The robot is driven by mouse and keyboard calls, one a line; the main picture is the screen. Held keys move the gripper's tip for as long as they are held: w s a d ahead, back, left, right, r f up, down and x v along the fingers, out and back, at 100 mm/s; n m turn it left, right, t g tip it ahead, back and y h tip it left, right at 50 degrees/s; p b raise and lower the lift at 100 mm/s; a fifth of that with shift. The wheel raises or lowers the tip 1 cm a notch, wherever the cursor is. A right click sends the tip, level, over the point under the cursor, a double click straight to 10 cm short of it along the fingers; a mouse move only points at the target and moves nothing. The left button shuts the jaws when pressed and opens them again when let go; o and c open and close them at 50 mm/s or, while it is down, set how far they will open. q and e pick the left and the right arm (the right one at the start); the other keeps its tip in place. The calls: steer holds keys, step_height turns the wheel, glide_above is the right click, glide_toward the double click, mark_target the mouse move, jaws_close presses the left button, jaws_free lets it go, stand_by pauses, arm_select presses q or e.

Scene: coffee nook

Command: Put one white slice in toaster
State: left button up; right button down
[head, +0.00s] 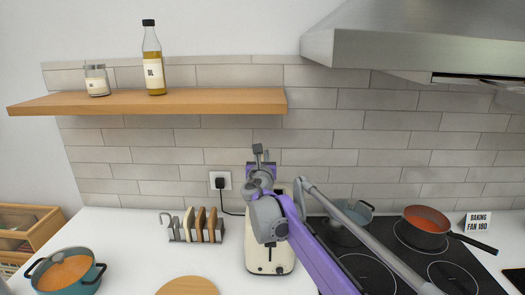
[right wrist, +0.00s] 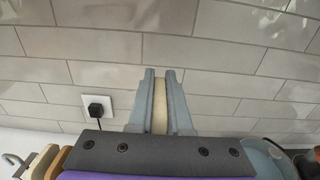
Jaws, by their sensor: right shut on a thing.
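My right gripper (head: 261,156) is raised above and behind the cream toaster (head: 283,262), against the tiled wall. In the right wrist view its two grey fingers (right wrist: 160,78) are shut on a pale white slice (right wrist: 160,106), held upright and edge-on between them. In the head view I cannot make out this slice. The toaster stands on the counter, and my right arm hides much of its top and its slots. A metal rack (head: 174,232) left of the toaster holds a white slice (head: 188,221) and brown slices (head: 200,224). My left gripper is not in view.
A black plug (head: 220,183) sits in the wall socket behind the toaster. The stove (head: 365,270) with an orange-filled pan (head: 424,222) and a blue pot is on the right. A round board (head: 188,287) and a teal pot (head: 67,270) are front left. A wooden shelf (head: 200,101) hangs above.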

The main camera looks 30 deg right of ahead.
steer(key=shift+s+a+f+b, duration=0.1)
steer(key=shift+s+f+b, duration=0.1)
steer(key=shift+f+b, duration=1.05)
steer(key=shift+f, duration=0.85)
steer(key=shift+f+b, duration=0.45)
steer(key=shift+f, duration=1.1)
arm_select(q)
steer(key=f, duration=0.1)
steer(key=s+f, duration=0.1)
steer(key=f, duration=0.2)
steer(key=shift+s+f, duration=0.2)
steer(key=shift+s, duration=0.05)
arm_select(e)
steer(key=shift+w, duration=0.1)
steer(key=c, duration=0.8)
jaws_free()
steer(key=shift+o, duration=0.2)
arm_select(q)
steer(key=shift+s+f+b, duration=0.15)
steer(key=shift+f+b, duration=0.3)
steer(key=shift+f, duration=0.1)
arm_select(e)
steer(key=v, duration=1.1)
